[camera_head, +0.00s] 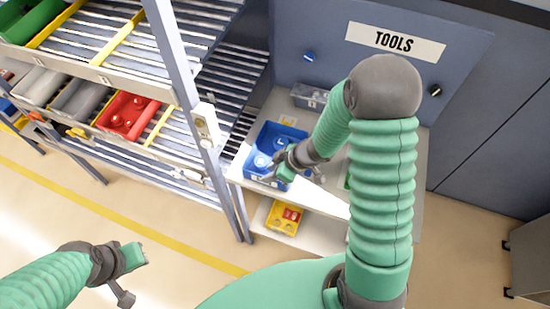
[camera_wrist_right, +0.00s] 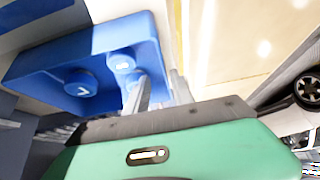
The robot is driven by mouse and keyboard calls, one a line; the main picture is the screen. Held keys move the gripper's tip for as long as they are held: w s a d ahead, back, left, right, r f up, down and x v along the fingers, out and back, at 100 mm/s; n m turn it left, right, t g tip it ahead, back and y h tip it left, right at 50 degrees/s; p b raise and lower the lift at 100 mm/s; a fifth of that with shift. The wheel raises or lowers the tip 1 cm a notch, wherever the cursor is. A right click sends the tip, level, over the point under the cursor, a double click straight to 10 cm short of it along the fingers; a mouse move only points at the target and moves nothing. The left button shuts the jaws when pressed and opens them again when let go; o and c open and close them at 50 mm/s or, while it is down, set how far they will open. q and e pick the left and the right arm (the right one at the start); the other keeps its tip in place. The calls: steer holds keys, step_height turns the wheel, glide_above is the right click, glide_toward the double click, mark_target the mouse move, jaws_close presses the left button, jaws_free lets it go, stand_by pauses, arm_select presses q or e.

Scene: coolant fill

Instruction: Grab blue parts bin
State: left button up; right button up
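The blue parts bin (camera_head: 267,146) sits on the light bench top below the TOOLS sign, with round blue parts inside. In the right wrist view the blue bin (camera_wrist_right: 40,70) fills the upper left. My right gripper (camera_head: 280,163) is at the bin's near right side in the head view. In the right wrist view its fingers (camera_wrist_right: 160,88) are apart, one on each side of the bin's side wall; firm contact is not clear. My left gripper (camera_head: 137,268) is low at the left over the floor, away from the bin; its fingers are not clear.
A grey bin (camera_head: 309,96) stands behind the blue bin, and a yellow bin (camera_head: 284,218) is on the lower shelf. A rack upright (camera_head: 200,120) stands close left of the bench. The rack holds a red bin (camera_head: 128,115) and others. Open floor lies in front.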

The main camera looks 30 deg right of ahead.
steer(key=f, duration=0.1)
steer(key=a+f+b, duration=0.1)
steer(key=f, duration=0.1)
steer(key=shift+w+a+f+b, duration=0.25)
steer(key=shift+a+b, duration=0.1)
steer(key=shift+w+a+f, duration=0.1)
steer(key=shift+w+f, duration=0.05)
steer(key=shift+w, duration=0.15)
steer(key=shift+s, duration=0.1)
jaws_close()
stand_by(0.7)
